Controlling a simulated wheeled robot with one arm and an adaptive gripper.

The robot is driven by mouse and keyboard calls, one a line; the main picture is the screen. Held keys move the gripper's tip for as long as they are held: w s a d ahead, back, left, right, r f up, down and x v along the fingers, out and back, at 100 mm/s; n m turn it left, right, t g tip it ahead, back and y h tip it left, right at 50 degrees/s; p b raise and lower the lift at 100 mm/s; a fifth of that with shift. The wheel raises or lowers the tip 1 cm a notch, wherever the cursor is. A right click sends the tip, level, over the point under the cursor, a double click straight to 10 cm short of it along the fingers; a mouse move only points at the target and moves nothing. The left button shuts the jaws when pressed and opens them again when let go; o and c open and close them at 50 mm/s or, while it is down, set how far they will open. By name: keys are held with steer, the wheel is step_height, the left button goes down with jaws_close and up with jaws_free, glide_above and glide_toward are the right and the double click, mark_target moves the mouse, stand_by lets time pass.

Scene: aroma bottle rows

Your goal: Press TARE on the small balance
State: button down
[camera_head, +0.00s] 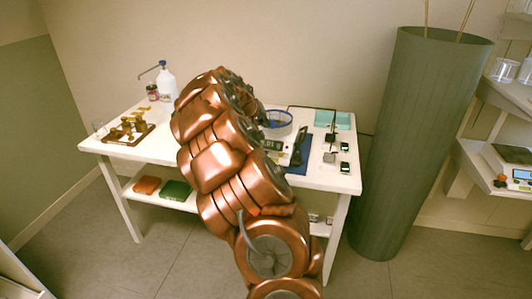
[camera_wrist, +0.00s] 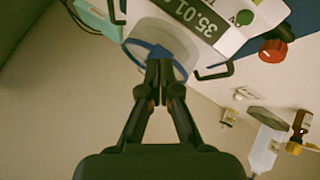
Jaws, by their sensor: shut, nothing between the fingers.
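A white balance (camera_head: 274,145) stands on the table, partly behind my arm. In the wrist view the white balance (camera_wrist: 225,22) fills the top edge, with a dark display (camera_wrist: 184,12) reading about 35.01 and a round green button (camera_wrist: 245,17). No TARE label is legible. A blue-rimmed clear dish (camera_wrist: 180,52) is behind my fingertips; it also shows in the head view (camera_head: 279,122). My gripper (camera_wrist: 160,68) is shut and empty, its tips over the dish in the picture, apart from the green button. Whether they touch anything is unclear. My arm hides the gripper in the head view.
Another device with a lit display (camera_head: 522,175) is on the right shelf. A wooden tray with brass pieces (camera_head: 128,131) and a white bottle (camera_head: 166,82) stand left. Small dark items (camera_head: 344,148) lie right. A red knob (camera_wrist: 272,50) is near the green button.

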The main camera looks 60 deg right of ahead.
steer(key=shift+f, duration=0.1)
steer(key=b, duration=0.3)
glide_above(266, 152)
steer(key=f, duration=0.7)
steer(key=shift+w+a+f, duration=0.2)
steer(key=shift+a+f, duration=0.1)
steer(key=shift+a, duration=0.05)
steer(key=shift+f, duration=0.5)
steer(key=shift+f, duration=0.1)
stand_by(0.5)
steer(key=shift+s+f+b, duration=0.1)
steer(key=shift+f+b, duration=0.2)
steer(key=shift+b, duration=0.2)
steer(key=shift+f+b, duration=0.35)
steer(key=shift+f, duration=0.05)
stand_by(0.5)
steer(key=shift+r, duration=0.85)
